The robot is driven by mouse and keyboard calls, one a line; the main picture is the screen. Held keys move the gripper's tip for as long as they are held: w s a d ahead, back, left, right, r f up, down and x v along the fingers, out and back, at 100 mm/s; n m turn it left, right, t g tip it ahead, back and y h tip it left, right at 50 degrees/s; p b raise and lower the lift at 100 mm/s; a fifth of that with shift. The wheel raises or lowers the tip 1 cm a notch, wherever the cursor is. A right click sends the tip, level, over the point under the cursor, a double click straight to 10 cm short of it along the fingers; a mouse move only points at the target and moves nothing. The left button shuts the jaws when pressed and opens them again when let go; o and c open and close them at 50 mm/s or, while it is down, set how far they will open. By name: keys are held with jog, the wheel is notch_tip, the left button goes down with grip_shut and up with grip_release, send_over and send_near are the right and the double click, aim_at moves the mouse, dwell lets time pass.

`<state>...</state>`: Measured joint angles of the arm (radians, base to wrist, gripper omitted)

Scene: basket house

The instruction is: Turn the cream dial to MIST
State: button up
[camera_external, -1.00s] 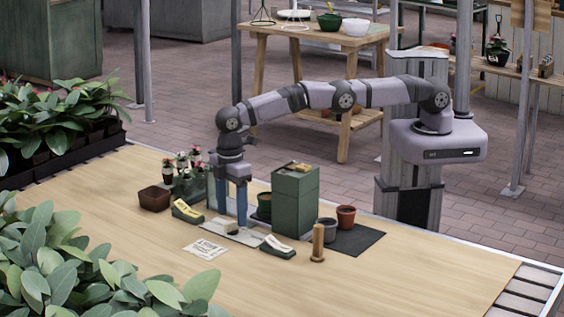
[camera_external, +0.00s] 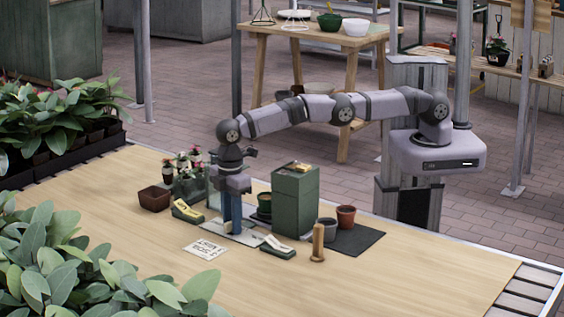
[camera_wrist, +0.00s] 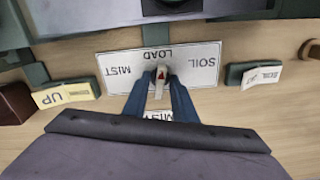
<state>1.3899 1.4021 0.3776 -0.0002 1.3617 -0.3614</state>
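The white dial plate (camera_wrist: 107,63) lies on the bench with the words MIST, LOAD and SOIL, upside down in the wrist view. MIST is at its left, LOAD at its top, SOIL at its right. The cream dial (camera_wrist: 160,76) stands on the plate, its red mark facing the LOAD side. My gripper (camera_wrist: 162,84) points down with its two blue fingers close on either side of the dial and looks shut on it. In the external view my gripper (camera_external: 232,224) is low over the plate (camera_external: 245,238). The fingers hide part of the dial.
A yellow UP block (camera_wrist: 64,95) and a SOIL block (camera_wrist: 262,75) flank the plate. A green box (camera_external: 295,205) stands close on the right. A brown pot (camera_external: 154,199), wooden peg (camera_external: 318,242) and paper card (camera_external: 205,248) are nearby.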

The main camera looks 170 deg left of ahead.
dwell(0.4)
jog(key=shift+n+b, duration=0.4)
jog(key=shift+n, duration=0.8)
jog(key=n, duration=0.3)
jog(key=shift+n, duration=0.3)
jog(key=shift+n, duration=1)
jog(key=n, duration=0.3)
jog(key=shift+n, duration=0.6)
